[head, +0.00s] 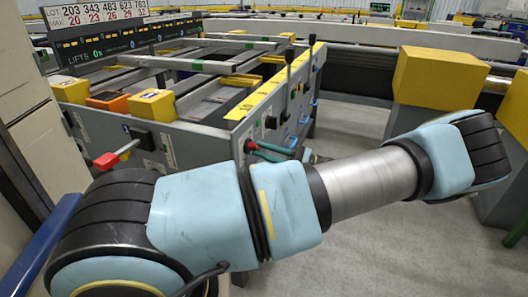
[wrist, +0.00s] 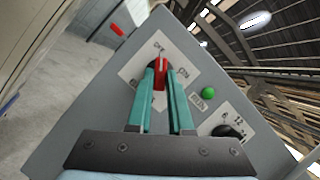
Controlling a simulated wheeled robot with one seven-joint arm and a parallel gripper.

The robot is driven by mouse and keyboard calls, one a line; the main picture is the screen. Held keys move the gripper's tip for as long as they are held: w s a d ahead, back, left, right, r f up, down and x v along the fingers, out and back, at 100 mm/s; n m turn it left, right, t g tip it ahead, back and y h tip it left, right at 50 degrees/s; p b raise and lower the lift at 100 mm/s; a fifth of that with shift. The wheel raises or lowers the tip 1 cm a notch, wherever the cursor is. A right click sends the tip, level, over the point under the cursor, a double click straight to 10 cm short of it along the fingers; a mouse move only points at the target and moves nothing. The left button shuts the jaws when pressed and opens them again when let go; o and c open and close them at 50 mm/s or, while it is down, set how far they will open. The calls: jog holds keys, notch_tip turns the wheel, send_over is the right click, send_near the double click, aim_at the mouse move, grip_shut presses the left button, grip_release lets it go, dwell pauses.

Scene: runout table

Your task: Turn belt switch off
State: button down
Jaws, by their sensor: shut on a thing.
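In the wrist view, the belt switch (wrist: 160,73) has a red handle on a pale label plate (wrist: 188,85), set in a grey panel. The handle stands upright in the picture. Its upper end is just below a small label that seems to read OFF, and another label that seems to read ON is to its right. My gripper (wrist: 160,82) has teal fingers, one on each side of the red handle, and is shut on it. The fingers hide the handle's lower part.
A green light (wrist: 208,93) and a black knob (wrist: 228,132) are right of the switch. In the head view, a red-handled lever (head: 107,160) juts from the table's near end. Yellow boxes (head: 440,78) stand at right. A lot board (head: 97,12) is at upper left.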

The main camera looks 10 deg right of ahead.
jog(key=shift+n+g, duration=0.4)
jog(key=shift+n, duration=0.4)
jog(key=c, duration=0.8)
grip_release()
jog(key=b+v, duration=0.1)
jog(key=v, duration=0.9)
jog(key=shift+d, duration=0.4)
jog(key=shift+s, duration=0.1)
